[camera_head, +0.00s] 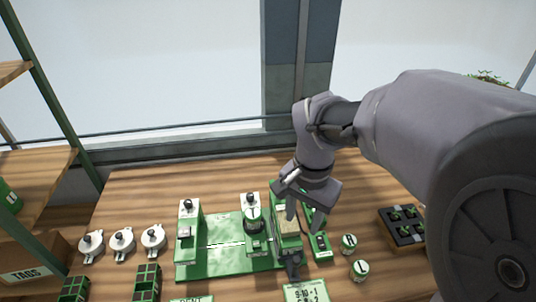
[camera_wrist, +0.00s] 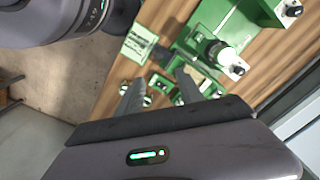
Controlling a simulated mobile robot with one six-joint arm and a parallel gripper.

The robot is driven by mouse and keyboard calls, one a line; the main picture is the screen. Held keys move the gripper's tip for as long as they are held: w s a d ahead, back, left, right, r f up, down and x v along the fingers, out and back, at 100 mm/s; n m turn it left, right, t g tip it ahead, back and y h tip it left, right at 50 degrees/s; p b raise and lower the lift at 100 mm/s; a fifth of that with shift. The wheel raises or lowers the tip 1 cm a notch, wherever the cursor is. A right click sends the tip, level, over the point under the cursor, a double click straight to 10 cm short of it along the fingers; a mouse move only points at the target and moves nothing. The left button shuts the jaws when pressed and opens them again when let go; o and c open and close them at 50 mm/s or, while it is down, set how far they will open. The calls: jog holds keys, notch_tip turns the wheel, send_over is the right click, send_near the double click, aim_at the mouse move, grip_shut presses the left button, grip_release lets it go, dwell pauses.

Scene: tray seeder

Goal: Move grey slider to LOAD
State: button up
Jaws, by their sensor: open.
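The green seeder base (camera_head: 222,258) lies on the wooden bench, and its green parts also show in the wrist view (camera_wrist: 205,68). A green block with a tan top (camera_head: 289,228) stands at its right end. A dark grey piece (camera_head: 291,263) juts from the front of this block; I cannot tell whether it is the grey slider. A narrow green unit (camera_head: 321,246) with a dark part on top lies just right. No LOAD label is readable. My gripper (camera_head: 301,214) is open and empty, above the block and narrow unit, partly hiding both. Its two fingers show apart in the wrist view (camera_wrist: 160,92).
Several white lidded discs (camera_head: 122,240) sit at the left. Two small round jars (camera_head: 359,270) stand right of the seeder. A black tray (camera_head: 402,227) with green items is farther right. A printed card (camera_head: 306,291) lies in front. A window frame borders the back.

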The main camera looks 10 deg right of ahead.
aim_at(297, 259)
notch_tip(297, 259, down, 18)
jog(key=b, duration=0.6)
jog(key=shift+w+d+b, duration=0.1)
jog(key=shift+w+b, duration=0.05)
jog(key=shift+b, duration=0.25)
jog(key=shift+c, duration=0.4)
grip_shut()
